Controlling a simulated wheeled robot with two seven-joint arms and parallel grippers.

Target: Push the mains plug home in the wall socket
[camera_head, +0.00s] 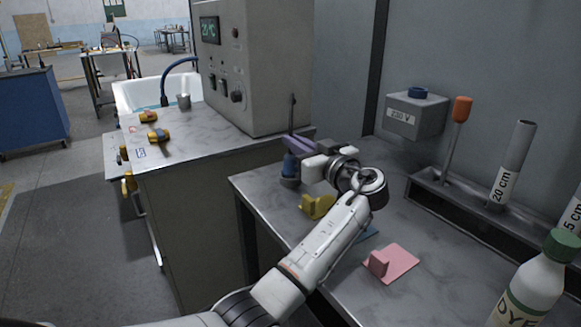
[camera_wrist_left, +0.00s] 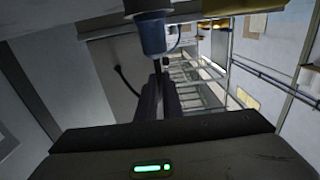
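The wall socket is a grey box (camera_head: 416,117) marked 230 V on the back wall, with a blue round top. The mains plug (camera_head: 290,167) is a blue body with a grey lower end and a thin dark stem rising from it. My left gripper (camera_head: 296,145) is over the bench's left end, to the left of the socket and well apart from it. Its fingers close on the dark stem, with the plug upright below them. The left wrist view shows the plug (camera_wrist_left: 153,36) just past the fingertips. Whether it touches the bench is unclear. My right gripper is out of view.
A yellow piece (camera_head: 317,206) and a pink piece (camera_head: 391,264) lie on the bench. A rack (camera_head: 470,205) holds an orange-handled tool and a 20 cm tube. A green-capped bottle (camera_head: 536,283) stands at front right. A control cabinet (camera_head: 262,70) stands at left.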

